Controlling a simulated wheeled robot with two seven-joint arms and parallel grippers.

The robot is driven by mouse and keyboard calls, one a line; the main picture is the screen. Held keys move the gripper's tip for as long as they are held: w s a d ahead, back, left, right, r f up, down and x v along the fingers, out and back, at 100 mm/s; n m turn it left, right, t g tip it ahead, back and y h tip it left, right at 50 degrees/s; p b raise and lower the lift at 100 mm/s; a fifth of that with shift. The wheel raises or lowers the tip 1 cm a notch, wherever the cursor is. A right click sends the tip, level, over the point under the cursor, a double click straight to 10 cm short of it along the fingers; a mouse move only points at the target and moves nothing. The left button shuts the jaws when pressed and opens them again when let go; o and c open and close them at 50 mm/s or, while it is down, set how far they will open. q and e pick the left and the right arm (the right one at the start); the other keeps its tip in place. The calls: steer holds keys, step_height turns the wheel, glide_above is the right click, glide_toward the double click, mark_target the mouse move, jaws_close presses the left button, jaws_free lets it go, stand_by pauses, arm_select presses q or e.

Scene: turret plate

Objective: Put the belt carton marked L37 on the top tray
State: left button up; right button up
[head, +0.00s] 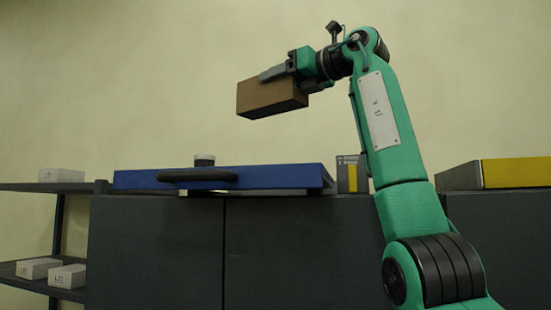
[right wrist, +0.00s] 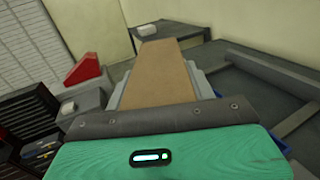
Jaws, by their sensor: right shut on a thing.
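My right gripper (head: 277,76) is shut on a brown carton (head: 270,98) and holds it in the air, well above the blue panel and the dark cabinet. The brown carton also shows between the fingers in the right wrist view (right wrist: 160,75). No L37 mark is readable on its visible faces. At the left, a dark rack has an upper tray (head: 25,187) with one white carton (head: 62,175) on it. Two white cartons (head: 38,267) (head: 68,276) lie on its lower tray (head: 12,277); their marks are too small to read surely. My left gripper is out of view.
A blue panel (head: 265,178) with a black handle lies on the dark cabinet (head: 155,250), with a small round dark-and-white object (head: 204,160) behind it. A grey box with a yellow label (head: 352,174) stands beside it. A yellow-sided box (head: 515,172) is at the right.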

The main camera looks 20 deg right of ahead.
mark_target(280, 109)
steer(key=f, duration=0.6)
steer(key=shift+w+f, duration=0.25)
steer(key=shift+w, duration=0.15)
steer(key=shift+s+f+p, duration=0.2)
steer(key=shift+f+p, duration=0.1)
steer(key=shift+f, duration=3.6)
steer(key=shift+w+f, duration=0.1)
steer(key=shift+f, duration=0.2)
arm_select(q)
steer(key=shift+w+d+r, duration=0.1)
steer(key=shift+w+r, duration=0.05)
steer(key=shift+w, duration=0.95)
arm_select(e)
steer(key=shift+f, duration=0.1)
steer(key=o, duration=1.2)
